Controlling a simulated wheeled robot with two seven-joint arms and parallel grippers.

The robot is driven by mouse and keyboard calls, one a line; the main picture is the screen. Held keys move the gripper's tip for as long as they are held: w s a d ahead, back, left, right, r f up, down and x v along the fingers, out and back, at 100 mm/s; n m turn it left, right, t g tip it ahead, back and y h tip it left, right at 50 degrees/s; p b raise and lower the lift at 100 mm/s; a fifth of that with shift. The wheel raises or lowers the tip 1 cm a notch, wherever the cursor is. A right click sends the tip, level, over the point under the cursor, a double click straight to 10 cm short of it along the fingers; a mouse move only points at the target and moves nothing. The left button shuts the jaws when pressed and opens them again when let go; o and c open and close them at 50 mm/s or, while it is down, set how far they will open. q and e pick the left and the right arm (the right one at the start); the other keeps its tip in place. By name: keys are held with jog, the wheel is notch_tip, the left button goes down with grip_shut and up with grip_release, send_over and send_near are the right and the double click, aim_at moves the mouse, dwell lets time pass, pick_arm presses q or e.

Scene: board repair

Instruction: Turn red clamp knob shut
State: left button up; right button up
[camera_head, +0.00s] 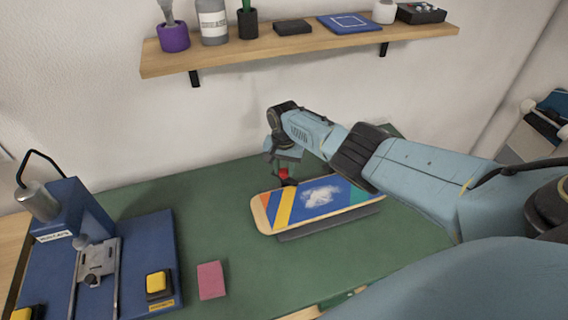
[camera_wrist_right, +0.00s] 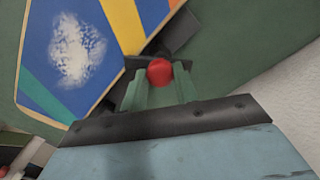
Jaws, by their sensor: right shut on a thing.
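The red clamp knob (camera_head: 284,173) is at the back edge of the skateboard deck, on a dark clamp (camera_head: 287,182). In the right wrist view the red knob (camera_wrist_right: 159,71) sits between the fingertips. My right gripper (camera_head: 283,165) points down from above and is shut on the knob; its green fingers (camera_wrist_right: 160,88) lie on both sides of it. The deck (camera_head: 330,196) lies on a dark support, with blue, yellow, orange and green patterns and a pale, cloudy patch. My left gripper is not in view.
A green mat (camera_head: 225,235) covers the table, with a pink block (camera_head: 211,280) on it. A blue press machine (camera_head: 75,215) with yellow buttons stands at left. A wooden shelf (camera_head: 300,42) holding several items runs along the wall behind.

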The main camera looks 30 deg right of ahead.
aim_at(284, 170)
jog(key=m, duration=0.3)
jog(key=shift+m+p, duration=0.4)
jog(key=shift+m, duration=1.9)
jog(key=shift+w+d, duration=0.1)
jog(key=o, duration=1)
jog(key=shift+c, duration=0.2)
jog(key=shift+r+p, duration=0.1)
jog(key=shift+p, duration=0.2)
jog(key=shift+r+p, duration=0.6)
notch_tip(284, 170, up, 11)
jog(key=p, duration=0.7)
jog(key=shift+f, duration=0.15)
